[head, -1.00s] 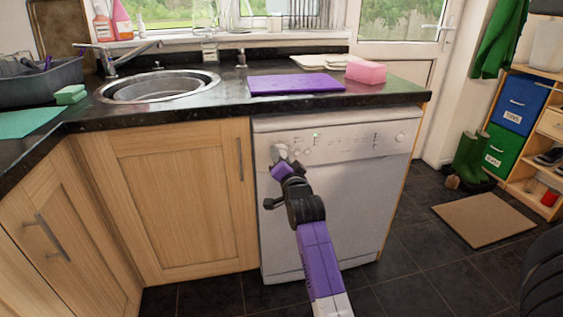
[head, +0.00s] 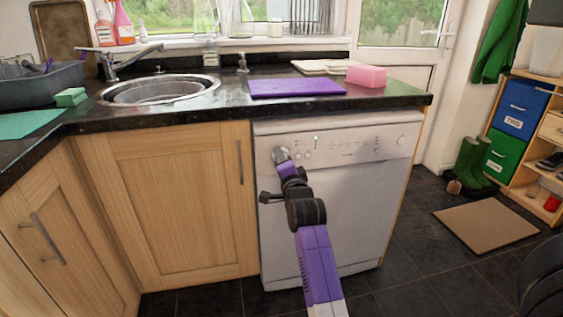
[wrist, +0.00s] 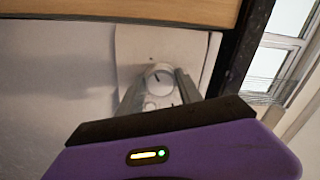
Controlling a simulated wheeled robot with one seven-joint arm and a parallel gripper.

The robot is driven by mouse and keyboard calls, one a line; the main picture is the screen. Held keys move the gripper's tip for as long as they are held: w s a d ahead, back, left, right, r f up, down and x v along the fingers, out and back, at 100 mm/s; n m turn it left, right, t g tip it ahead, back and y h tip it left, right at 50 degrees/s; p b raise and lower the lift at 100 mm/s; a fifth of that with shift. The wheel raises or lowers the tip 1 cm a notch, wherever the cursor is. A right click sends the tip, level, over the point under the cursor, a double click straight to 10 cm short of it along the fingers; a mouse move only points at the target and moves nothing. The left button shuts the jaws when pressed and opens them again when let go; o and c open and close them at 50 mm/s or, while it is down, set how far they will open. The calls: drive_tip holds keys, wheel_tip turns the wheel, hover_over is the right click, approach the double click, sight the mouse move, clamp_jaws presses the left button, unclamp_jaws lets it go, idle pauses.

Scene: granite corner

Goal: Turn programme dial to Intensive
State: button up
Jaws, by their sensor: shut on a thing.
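The white dishwasher (head: 345,200) stands under the worktop, with its control panel (head: 350,146) along the top of its front. My gripper (head: 280,154) is at the left end of that panel. In the wrist view the round, pale programme dial (wrist: 158,77) sits between the two fingers of my gripper (wrist: 158,86), which are shut on it. A dark pointer mark shows on the dial's face. In the head view my gripper hides the dial. The programme labels are too small to read.
The black worktop edge (head: 190,122) overhangs the dishwasher. A purple board (head: 297,87) and a pink block (head: 367,75) lie on the worktop above. A wooden cupboard (head: 175,200) with an upright handle is just left.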

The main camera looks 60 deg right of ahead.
drive_tip(key=shift+f, duration=0.15)
drive_tip(key=o, duration=1.4)
drive_tip(key=v, duration=0.7)
drive_tip(key=shift+s+a, duration=0.25)
drive_tip(key=shift+s, duration=0.05)
